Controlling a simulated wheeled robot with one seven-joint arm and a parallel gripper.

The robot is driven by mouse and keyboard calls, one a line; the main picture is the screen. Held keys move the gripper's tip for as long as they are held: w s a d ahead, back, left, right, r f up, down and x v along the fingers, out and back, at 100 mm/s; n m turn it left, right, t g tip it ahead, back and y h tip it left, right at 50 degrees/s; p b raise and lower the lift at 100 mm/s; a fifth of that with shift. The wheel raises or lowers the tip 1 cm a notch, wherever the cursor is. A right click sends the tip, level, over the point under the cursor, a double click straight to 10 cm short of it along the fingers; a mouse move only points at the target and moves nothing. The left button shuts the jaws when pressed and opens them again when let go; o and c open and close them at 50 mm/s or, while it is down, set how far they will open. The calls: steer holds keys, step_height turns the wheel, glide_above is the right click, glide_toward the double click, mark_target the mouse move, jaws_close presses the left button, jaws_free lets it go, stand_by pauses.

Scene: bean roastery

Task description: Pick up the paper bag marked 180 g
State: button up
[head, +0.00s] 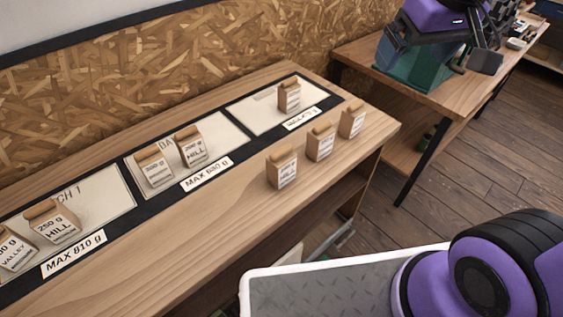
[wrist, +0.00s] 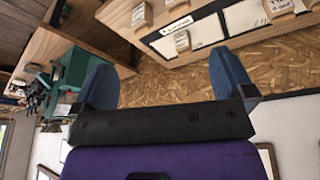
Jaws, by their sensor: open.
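Several small tan paper bags with white labels stand on the wooden bench. Three are on bare wood at its right: a near bag (head: 282,169), a middle bag (head: 320,142) and a far bag (head: 352,121). Another bag (head: 289,97) stands in the right-hand panel. Their weights are too small to read, so I cannot tell which is marked 180 g. My gripper (head: 440,58) is open and empty, over the second table, away from the bags. In the wrist view its blue fingers (wrist: 165,78) are wide apart, with nothing between them.
The black-edged mat (head: 118,168) has three light panels. A green bin (head: 415,72) stands on the second table (head: 470,95), beyond a gap.

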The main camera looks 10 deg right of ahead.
steer(key=w+a+f+n+g, duration=0.2)
steer(key=w+a+f, duration=0.5)
steer(key=a+f, duration=0.1)
steer(key=n+g, duration=0.2)
steer(key=n, duration=0.1)
glide_toward(281, 158)
steer(key=shift+w+d+f, duration=0.2)
steer(key=shift+f, duration=0.1)
steer(key=shift+a+f, duration=0.15)
steer(key=shift+f, duration=0.15)
step_height(281, 158, down, 5)
steer(key=shift+f, duration=0.1)
steer(key=shift+w+f, duration=0.2)
steer(key=shift+f, duration=1.15)
steer(key=shift+w+f, duration=0.2)
steer(key=shift+f, duration=1.2)
steer(key=shift+c, duration=0.5)
steer(key=c, duration=0.9)
